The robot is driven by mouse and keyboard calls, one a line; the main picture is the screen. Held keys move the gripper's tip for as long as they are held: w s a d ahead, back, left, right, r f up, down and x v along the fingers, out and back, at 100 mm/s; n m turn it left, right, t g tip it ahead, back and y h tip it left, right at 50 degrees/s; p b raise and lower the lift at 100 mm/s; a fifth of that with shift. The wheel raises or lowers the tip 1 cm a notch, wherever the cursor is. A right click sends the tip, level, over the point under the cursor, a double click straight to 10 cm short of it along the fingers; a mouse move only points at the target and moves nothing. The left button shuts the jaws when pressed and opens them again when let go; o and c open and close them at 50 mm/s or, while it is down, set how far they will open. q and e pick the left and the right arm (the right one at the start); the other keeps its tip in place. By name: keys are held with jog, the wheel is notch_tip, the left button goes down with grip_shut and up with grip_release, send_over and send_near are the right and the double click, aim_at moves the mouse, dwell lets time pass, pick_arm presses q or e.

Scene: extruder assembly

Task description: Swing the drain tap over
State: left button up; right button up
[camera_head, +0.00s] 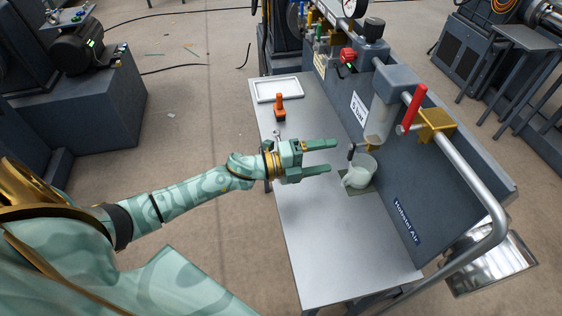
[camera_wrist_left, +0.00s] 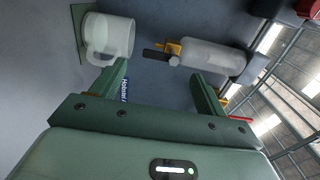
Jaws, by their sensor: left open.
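The drain tap (camera_head: 351,152) shows as a small dark lever below the clear filter bowl (camera_head: 378,131). In the left wrist view the tap's dark lever (camera_wrist_left: 155,55) sticks out from a brass body at the end of the bowl (camera_wrist_left: 212,57). My left gripper (camera_head: 332,155) is open and empty, its fingers pointing at the tap from the left. In the wrist view the lever lies ahead between the two fingertips (camera_wrist_left: 160,72), with no contact visible. A pale mug (camera_head: 360,171) stands under the tap on a green mat (camera_wrist_left: 87,28). My right gripper is not in view.
A red-handled lever (camera_head: 414,107) sits on the pipe by a brass valve, right of the bowl. An orange-handled tool (camera_head: 280,108) and a white tray (camera_head: 278,89) lie at the far end of the metal bench (camera_head: 338,248). The bench's near part is clear.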

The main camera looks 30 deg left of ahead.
pick_arm(q)
jog(key=v, duration=1.1)
jog(key=shift+s, duration=0.1)
